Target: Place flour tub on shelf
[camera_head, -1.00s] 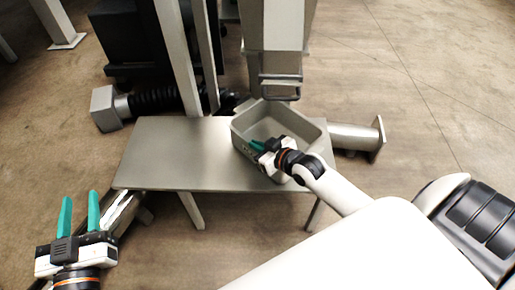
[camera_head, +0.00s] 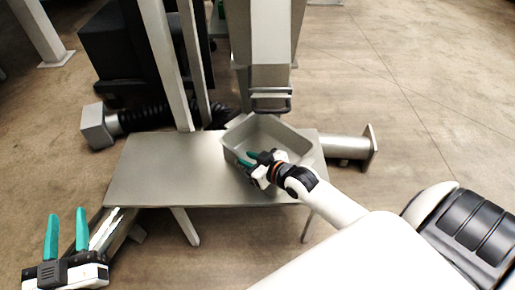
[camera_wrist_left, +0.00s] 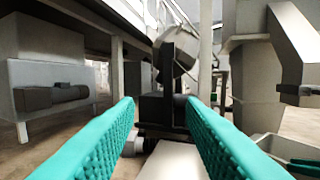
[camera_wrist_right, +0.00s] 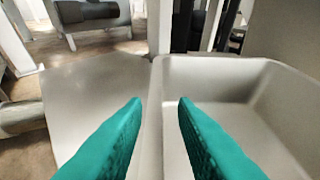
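The flour tub (camera_head: 284,128) is a grey, open rectangular tub, with no flour visible in it. It sits at the right end of the grey metal shelf (camera_head: 165,170). My right gripper (camera_head: 246,158) is at its near-left wall, fingers apart. In the right wrist view the tub (camera_wrist_right: 215,80) has its wall between the two fingertips, with small gaps on both sides. The bare shelf (camera_wrist_right: 90,95) shows left of it. My left gripper (camera_head: 66,215) is open and empty, off the shelf's near-left corner.
A grey machine column (camera_head: 260,45) with a black-edged outlet (camera_head: 271,100) stands just behind the tub. Slanted posts (camera_head: 165,65) rise behind the shelf. A flanged pipe (camera_head: 350,146) lies to its right. The left half of the shelf is clear.

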